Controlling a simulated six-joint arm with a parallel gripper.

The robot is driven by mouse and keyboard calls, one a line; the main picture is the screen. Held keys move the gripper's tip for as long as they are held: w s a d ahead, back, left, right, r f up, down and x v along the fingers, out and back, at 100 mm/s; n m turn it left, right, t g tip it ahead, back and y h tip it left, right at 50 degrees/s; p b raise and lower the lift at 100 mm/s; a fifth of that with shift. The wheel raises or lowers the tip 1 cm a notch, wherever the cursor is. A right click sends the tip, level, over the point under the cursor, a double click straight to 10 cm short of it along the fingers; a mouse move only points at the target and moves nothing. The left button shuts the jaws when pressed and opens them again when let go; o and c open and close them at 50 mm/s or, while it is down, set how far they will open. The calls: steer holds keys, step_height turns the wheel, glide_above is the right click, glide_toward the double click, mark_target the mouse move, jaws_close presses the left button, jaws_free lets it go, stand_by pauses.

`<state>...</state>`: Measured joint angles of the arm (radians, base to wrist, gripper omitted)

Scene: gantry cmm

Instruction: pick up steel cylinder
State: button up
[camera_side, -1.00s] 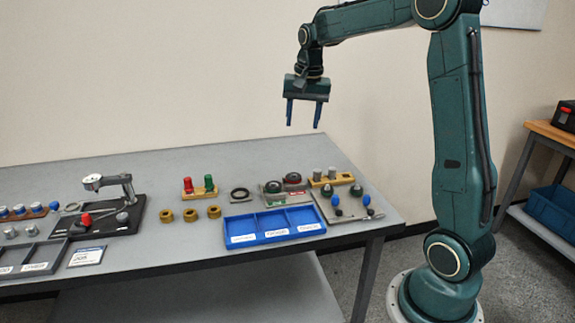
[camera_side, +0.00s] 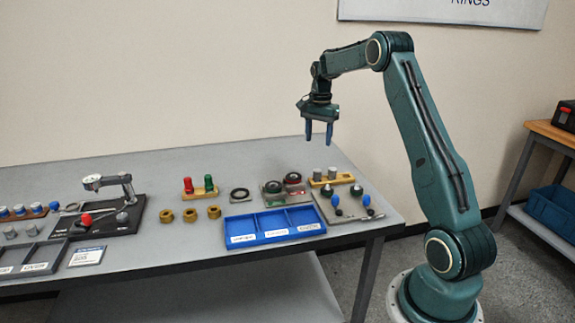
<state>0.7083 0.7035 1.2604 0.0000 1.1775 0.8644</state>
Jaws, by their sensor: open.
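Two short grey steel cylinders stand upright side by side in a tan wooden block (camera_side: 322,184) near the table's right end: a left one (camera_side: 317,174) and a right one (camera_side: 332,173). My gripper (camera_side: 318,143) is open and empty, its two blue fingers pointing down. In the picture it hangs just above these cylinders, apart from them. Other small grey metal pieces (camera_side: 32,229) are at the table's left edge. I cannot tell whether they are also steel cylinders.
A blue three-compartment tray (camera_side: 275,237) stands at the front. Dark round parts (camera_side: 273,187) and blue-handled tools (camera_side: 367,201) are close to the wooden block. Brass rings (camera_side: 190,215), red and green plugs (camera_side: 188,185) and a gauge stand (camera_side: 127,190) are farther left. The table's back strip is clear.

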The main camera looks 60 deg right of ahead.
mark_target(317, 170)
step_height(317, 170, down, 8)
steer(key=shift+f, duration=0.25)
stand_by(0.4)
steer(key=shift+f, duration=0.15)
steer(key=shift+d+f, duration=0.2)
steer(key=shift+f, duration=2.3)
steer(key=c, duration=1.1)
jaws_close()
steer(key=shift+r, duration=0.15)
